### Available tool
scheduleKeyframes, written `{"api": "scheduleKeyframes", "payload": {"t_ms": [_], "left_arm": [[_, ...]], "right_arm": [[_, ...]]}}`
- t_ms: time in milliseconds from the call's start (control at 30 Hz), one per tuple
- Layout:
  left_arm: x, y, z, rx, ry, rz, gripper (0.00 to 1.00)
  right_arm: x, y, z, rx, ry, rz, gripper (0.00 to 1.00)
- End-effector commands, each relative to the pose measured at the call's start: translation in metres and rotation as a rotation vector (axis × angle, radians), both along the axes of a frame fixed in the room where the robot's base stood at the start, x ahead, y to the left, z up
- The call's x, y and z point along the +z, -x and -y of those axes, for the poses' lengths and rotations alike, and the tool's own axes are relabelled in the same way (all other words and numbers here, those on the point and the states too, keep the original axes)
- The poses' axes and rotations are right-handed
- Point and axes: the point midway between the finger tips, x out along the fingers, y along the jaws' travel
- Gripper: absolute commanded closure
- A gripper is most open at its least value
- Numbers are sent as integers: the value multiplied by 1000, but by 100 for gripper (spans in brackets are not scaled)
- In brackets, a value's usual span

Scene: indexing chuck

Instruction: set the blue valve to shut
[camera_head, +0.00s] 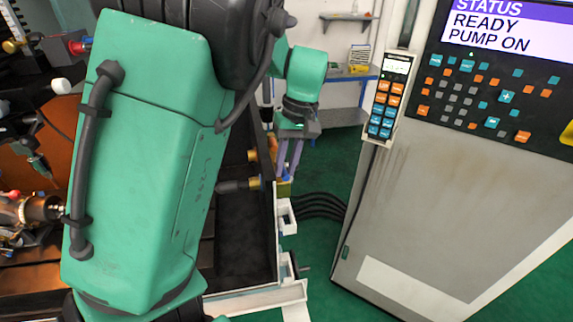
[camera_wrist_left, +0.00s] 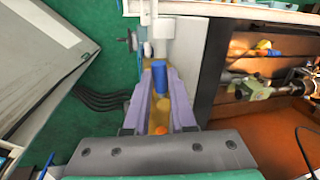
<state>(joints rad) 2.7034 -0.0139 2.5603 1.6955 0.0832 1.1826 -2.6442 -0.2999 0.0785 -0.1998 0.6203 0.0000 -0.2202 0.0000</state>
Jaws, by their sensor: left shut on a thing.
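The blue valve (camera_wrist_left: 160,78) shows in the left wrist view as a short blue piece between my purple fingers, with yellow parts around it. My left gripper (camera_wrist_left: 161,88) is shut on it, one finger on each side. In the head view my left gripper (camera_head: 288,165) points down beside the machine's right edge. Its fingers hide most of the valve there, and only a small patch of blue shows near the tips. I cannot tell which way the valve is turned. My right gripper is not in view.
A grey control cabinet (camera_head: 430,200) with a READY, PUMP ON display stands to the right. A keypad pendant (camera_head: 385,98) hangs on its edge. Black hoses (camera_head: 320,207) run between cabinet and machine. Green floor lies open behind.

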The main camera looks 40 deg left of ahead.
Motion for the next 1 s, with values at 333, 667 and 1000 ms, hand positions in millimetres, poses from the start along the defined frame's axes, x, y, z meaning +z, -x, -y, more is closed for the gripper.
{"api": "scheduleKeyframes", "payload": {"t_ms": [333,667,1000], "left_arm": [[0,0,0,2,0,0,47],[0,1,0,2,0,-2,47],[0,1,0,4,0,-3,47]], "right_arm": [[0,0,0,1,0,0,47],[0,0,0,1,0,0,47],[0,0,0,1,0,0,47]]}}
